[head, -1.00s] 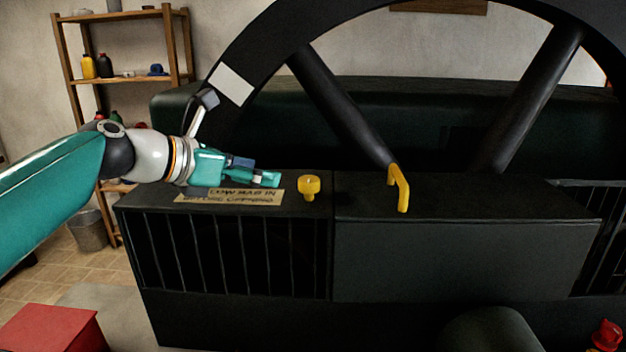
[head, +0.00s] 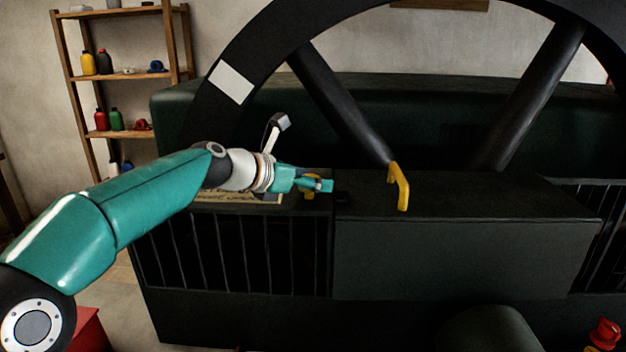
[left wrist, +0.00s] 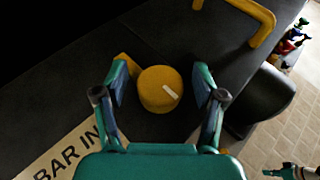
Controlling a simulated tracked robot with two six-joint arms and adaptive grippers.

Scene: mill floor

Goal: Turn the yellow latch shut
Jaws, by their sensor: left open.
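The yellow latch is a round yellow knob with a small white mark on top; in the left wrist view the knob (left wrist: 158,90) sits between my left gripper's fingers. A yellow tab shows beside it, partly behind the left-hand finger. In the head view the latch (head: 308,195) is mostly hidden behind my left gripper (head: 328,185). My left gripper, also seen in the left wrist view (left wrist: 161,82), is open, with a finger on each side of the knob and visible gaps. Teal and white parts at the lower right of the left wrist view look like my right gripper (left wrist: 283,171).
A yellow bar handle (head: 400,187) stands on the dark housing (head: 460,205) to the right of the latch. A lettered tan plate (left wrist: 65,150) lies left of it. A red cap (head: 606,334) is at lower right.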

